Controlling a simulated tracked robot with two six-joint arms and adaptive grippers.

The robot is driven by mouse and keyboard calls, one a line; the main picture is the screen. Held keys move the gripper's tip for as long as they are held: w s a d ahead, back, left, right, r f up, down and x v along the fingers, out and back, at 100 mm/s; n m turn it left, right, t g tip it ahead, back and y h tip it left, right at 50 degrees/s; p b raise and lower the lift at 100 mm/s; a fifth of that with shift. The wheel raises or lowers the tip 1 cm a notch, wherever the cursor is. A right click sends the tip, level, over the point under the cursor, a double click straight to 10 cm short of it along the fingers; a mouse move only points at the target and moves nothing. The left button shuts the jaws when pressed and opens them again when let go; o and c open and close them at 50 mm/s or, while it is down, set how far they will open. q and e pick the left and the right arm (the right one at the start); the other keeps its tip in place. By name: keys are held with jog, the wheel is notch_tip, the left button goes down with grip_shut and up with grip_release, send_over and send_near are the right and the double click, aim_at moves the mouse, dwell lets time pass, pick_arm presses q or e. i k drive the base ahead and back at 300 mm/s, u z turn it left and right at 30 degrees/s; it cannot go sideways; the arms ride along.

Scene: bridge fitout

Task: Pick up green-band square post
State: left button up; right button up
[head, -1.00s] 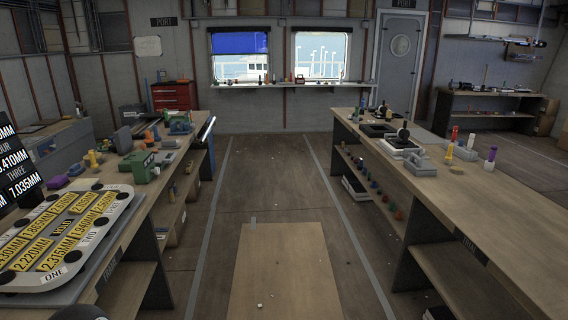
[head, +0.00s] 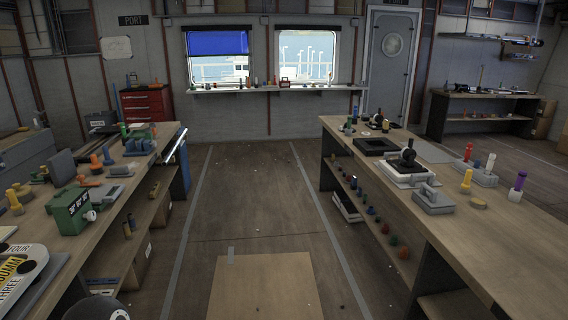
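I cannot make out a green-band square post for certain at this size. On the right bench (head: 440,238) stand several upright coloured posts: a yellow post (head: 467,181), a red post (head: 468,153), a white post (head: 490,162) and a purple post (head: 518,186). No green band shows on them. Several small upright items stand on the window shelf (head: 215,91), too small to tell apart. Neither of my grippers is in view.
A red drawer cabinet (head: 147,104) stands at the back left. The aisle floor (head: 250,205) between the benches is mostly clear.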

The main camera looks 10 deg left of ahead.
aim_at(148, 134)
jog(key=u, duration=0.05)
jog(key=i, duration=1.35)
jog(key=u, duration=0.5)
jog(key=i, duration=1.35)
jog(key=u, duration=0.65)
jog(key=i, duration=1.05)
jog(key=u, duration=0.3)
